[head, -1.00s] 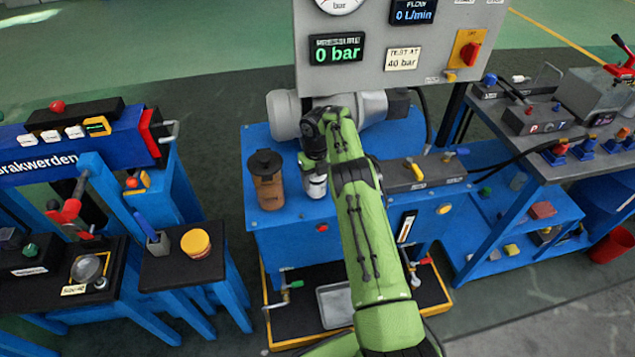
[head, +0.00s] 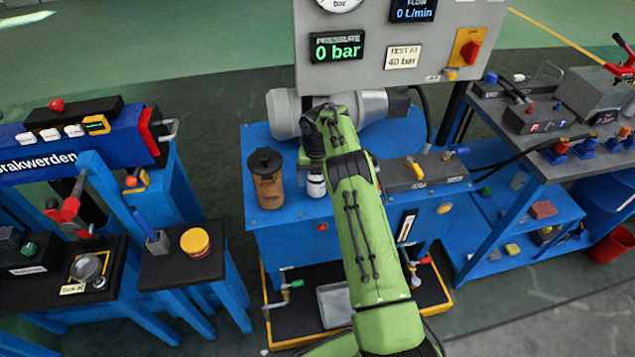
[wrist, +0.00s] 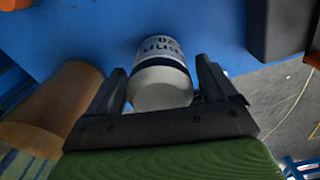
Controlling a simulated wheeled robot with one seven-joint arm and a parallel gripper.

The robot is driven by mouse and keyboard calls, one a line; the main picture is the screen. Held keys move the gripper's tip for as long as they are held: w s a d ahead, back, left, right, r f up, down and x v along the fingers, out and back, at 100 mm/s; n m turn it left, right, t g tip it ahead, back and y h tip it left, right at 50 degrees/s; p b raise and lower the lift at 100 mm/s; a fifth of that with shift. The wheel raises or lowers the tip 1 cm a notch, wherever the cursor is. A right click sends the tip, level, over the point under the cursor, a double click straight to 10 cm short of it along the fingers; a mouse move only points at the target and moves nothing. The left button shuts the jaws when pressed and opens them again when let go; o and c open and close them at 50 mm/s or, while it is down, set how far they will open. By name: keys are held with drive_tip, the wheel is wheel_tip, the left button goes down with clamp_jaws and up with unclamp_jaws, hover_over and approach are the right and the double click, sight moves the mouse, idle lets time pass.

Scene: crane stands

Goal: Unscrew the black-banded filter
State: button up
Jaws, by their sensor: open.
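The black-banded filter (wrist: 162,76) is a white canister with dark lettering and a dark band, between my fingers in the wrist view. In the head view only the lower part of the filter (head: 316,187) shows, on the blue bench; my wrist hides its top. My gripper (wrist: 161,70) is open, with one black finger on each side of the filter. Whether either finger touches it, I cannot tell. In the head view my gripper (head: 313,160) is directly over the filter, its fingers mostly hidden.
A brown canister with a dark lid (head: 268,182) stands close left of the filter. A grey motor (head: 284,113) lies behind, under the panel (head: 392,75) reading 0 bar. A valve block with a yellow lever (head: 425,172) is to the right. The blue bench top (head: 300,213) is clear in front.

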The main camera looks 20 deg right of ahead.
drive_tip(key=m, duration=0.5)
drive_tip(key=shift+r, duration=0.1)
drive_tip(key=m+p, duration=0.1)
drive_tip(key=m, duration=0.4)
drive_tip(key=shift+m, duration=0.3)
drive_tip(key=m, duration=0.4)
drive_tip(key=shift+m, duration=0.4)
drive_tip(key=m, duration=0.5)
drive_tip(key=c, duration=1.2)
